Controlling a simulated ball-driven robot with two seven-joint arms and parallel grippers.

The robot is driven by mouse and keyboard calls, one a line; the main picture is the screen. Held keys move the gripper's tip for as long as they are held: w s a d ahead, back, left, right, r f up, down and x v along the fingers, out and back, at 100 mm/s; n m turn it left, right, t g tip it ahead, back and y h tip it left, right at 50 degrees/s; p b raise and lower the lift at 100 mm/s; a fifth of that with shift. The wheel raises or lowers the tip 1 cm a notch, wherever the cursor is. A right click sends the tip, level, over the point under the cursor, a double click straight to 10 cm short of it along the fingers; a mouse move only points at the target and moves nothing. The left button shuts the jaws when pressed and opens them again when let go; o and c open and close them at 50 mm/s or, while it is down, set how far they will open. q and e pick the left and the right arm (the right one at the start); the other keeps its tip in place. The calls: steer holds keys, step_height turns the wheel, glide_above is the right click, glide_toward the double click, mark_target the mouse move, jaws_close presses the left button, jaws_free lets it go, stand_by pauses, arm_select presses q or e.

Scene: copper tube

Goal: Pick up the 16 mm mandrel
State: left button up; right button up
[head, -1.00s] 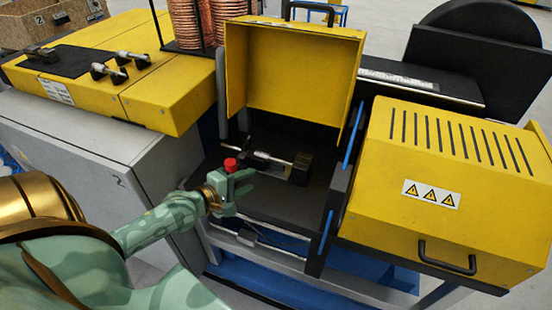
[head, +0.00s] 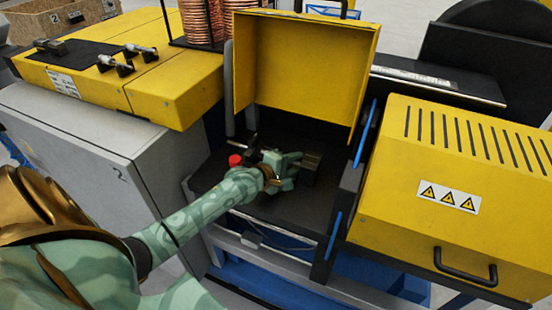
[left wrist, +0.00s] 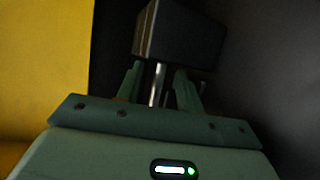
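A mandrel with a bright metal rod (left wrist: 158,84) sits inside the open machine bay, its rod running to a dark block (head: 311,163). That block also shows in the left wrist view (left wrist: 180,34). My left gripper (head: 292,160) is over the rod. In the left wrist view the fingers (left wrist: 158,88) stand apart on either side of the rod, with a dark gap on each side. In the head view my gripper hides most of the rod. No size marking can be read. My right gripper is not in view.
A raised yellow cover (head: 308,72) stands behind the bay. A red knob (head: 235,160) is beside my left wrist. A yellow vented housing (head: 460,190) closes the right side.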

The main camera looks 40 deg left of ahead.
arm_select(q)
steer(key=shift+s, duration=0.1)
steer(key=shift+c, duration=0.4)
jaws_close()
steer(key=shift+r, duration=0.1)
steer(key=shift+r, duration=0.1)
